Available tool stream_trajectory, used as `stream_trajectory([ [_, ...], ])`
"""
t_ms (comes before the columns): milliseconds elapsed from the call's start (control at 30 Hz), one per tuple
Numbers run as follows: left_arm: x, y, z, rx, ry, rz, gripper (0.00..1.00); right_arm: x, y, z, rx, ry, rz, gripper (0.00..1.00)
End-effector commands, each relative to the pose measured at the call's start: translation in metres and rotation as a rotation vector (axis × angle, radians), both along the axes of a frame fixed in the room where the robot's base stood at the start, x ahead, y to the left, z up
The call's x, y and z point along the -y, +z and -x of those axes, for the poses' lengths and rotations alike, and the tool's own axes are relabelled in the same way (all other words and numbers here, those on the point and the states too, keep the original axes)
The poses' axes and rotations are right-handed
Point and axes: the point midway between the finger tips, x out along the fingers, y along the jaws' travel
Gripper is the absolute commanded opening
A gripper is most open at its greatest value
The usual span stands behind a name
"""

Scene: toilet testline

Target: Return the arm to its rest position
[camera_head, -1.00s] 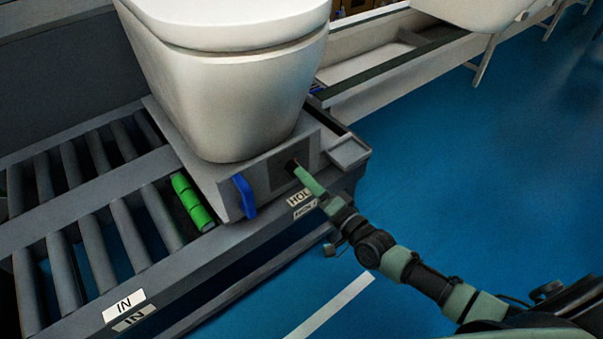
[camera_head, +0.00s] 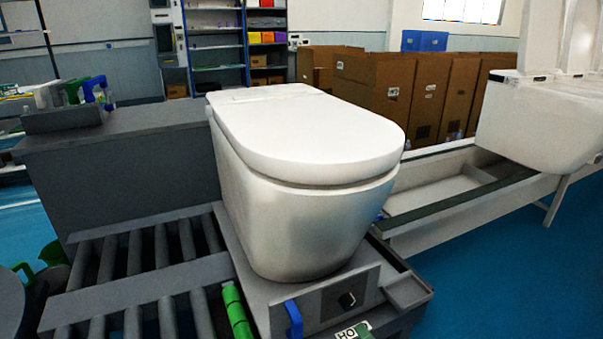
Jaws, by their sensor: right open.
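A white toilet (camera_head: 300,190) with its lid closed stands upright on a grey carrier base (camera_head: 262,295) on the roller line. My left gripper does not show.
Grey rollers (camera_head: 130,260) and a green roller (camera_head: 236,312) lie left of the base. A white trough (camera_head: 440,200) and another white toilet (camera_head: 535,120) are at the right. Cardboard boxes (camera_head: 380,90) stand behind. Blue floor (camera_head: 500,290) at the lower right is clear.

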Motion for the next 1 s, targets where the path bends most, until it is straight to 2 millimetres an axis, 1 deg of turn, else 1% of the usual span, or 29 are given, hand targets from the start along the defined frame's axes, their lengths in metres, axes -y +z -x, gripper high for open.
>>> stream_trajectory([
  [33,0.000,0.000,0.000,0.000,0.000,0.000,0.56,-0.008,-0.016,0.006,-0.035,0.012,0.055,0.56],
  [67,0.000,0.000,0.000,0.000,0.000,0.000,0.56,-0.014,-0.027,0.011,-0.060,0.023,0.105,0.56],
  [167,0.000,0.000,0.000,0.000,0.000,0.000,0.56,-0.031,-0.079,0.035,-0.182,0.081,0.337,0.56],
  [200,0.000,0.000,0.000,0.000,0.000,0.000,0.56,-0.034,-0.103,0.048,-0.240,0.113,0.445,0.56],
  [267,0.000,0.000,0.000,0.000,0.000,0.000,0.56,-0.036,-0.136,0.071,-0.330,0.164,0.597,0.56],
  [300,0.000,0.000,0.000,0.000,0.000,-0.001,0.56,-0.034,-0.155,0.086,-0.387,0.198,0.684,0.56],
  [367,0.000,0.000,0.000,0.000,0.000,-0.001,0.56,-0.030,-0.179,0.108,-0.465,0.247,0.796,0.56],
  [400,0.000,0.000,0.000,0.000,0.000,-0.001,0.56,-0.027,-0.191,0.122,-0.512,0.281,0.859,0.56],
  [467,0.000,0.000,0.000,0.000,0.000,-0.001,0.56,-0.022,-0.207,0.143,-0.578,0.328,0.938,0.56],
  [500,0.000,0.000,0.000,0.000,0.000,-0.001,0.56,-0.019,-0.216,0.156,-0.620,0.358,0.983,0.56],
  [567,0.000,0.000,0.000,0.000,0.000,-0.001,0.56,-0.014,-0.227,0.175,-0.677,0.401,1.043,0.56],
  [600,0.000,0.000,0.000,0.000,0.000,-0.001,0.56,-0.010,-0.234,0.187,-0.715,0.430,1.079,0.56],
  [667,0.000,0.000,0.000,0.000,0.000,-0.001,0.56,-0.005,-0.242,0.206,-0.771,0.473,1.125,0.56],
  [800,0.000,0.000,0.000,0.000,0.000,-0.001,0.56,0.007,-0.255,0.248,-0.896,0.576,1.214,0.56],
  [833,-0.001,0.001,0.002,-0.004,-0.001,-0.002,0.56,0.009,-0.255,0.254,-0.910,0.589,1.225,0.56],
  [867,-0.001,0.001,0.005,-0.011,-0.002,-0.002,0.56,0.010,-0.254,0.255,-0.910,0.591,1.225,0.56],
  [1000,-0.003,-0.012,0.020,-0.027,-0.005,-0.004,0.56,0.011,-0.267,0.268,-0.919,0.600,1.223,0.56],
])
